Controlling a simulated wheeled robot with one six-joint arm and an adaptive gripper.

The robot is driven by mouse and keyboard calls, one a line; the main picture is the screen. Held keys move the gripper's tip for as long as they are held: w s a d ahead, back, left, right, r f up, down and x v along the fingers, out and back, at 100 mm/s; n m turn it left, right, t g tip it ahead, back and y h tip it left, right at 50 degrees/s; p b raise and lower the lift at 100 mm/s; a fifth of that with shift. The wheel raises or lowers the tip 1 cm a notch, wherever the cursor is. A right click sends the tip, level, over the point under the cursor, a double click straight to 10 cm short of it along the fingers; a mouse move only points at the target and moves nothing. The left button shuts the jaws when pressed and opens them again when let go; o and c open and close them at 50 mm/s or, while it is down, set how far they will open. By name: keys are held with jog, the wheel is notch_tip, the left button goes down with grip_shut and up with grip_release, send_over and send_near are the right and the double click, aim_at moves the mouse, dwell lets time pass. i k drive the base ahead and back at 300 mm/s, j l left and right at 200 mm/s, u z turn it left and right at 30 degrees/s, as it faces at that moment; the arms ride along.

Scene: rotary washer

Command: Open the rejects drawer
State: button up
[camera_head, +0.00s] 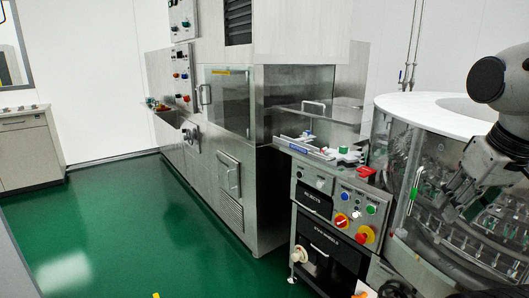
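The black panel labelled REJECTS (314,199) is on the front of the steel control cabinet, below the small screen and left of the coloured buttons. It looks flush with the cabinet front. A larger black panel (330,243) with white lettering sits below it. My gripper (453,207) hangs at the right, in front of the round glass-walled washer (404,150). Its fingers point down and left and look spread apart, with nothing visible between them. It is to the right of the REJECTS panel and well apart from it.
A red-and-yellow knob (365,235) and several coloured buttons are right of the panel. A white round knob (299,254) protrudes at the cabinet's lower left. A steel machine (215,140) stands behind. The green floor (150,235) at left is clear.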

aim_at(306, 197)
jog(key=i, duration=1.1)
